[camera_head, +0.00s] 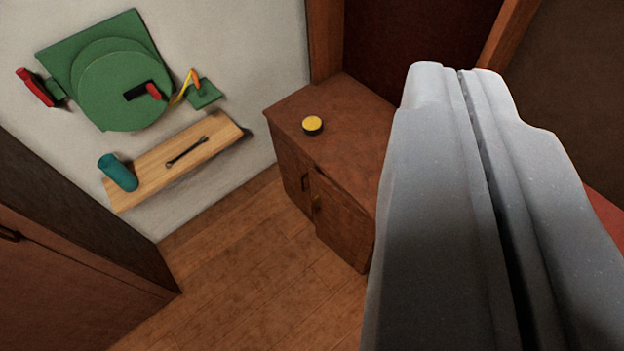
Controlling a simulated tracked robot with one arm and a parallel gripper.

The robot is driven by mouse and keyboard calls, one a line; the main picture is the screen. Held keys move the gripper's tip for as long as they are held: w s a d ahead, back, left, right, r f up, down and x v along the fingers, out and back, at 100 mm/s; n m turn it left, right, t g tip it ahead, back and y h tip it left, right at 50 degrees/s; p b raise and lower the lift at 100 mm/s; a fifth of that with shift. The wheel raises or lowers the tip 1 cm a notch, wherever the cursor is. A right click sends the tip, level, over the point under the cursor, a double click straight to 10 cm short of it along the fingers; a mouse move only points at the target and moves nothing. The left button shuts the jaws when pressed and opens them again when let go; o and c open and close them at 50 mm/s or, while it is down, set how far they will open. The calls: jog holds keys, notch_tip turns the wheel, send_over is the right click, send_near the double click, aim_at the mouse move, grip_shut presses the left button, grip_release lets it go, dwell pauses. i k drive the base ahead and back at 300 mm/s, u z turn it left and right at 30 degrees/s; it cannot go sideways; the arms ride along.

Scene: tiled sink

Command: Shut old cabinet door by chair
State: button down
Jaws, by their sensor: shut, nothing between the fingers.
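A small brown wooden cabinet (345,125) stands in the middle of the view, against the back wall. Its front has a left door (289,172) with a dark handle and a right door (343,222). The right door seems to stand a little out from the front, so it looks slightly ajar. My gripper (455,72) is large and grey at the right, close to the camera, with its fingers together and empty. It hides the cabinet's right side. No chair can be clearly made out.
A round yellow-topped item (312,125) sits on the cabinet. A wall shelf (160,170) holds a wrench and a teal cylinder, below a green wall piece (125,90). A dark brown furniture piece (70,270) stands at lower left. The wooden floor (240,275) between is clear.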

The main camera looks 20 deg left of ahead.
aim_at(341, 224)
jog(key=i, duration=0.9)
jog(key=u, duration=0.05)
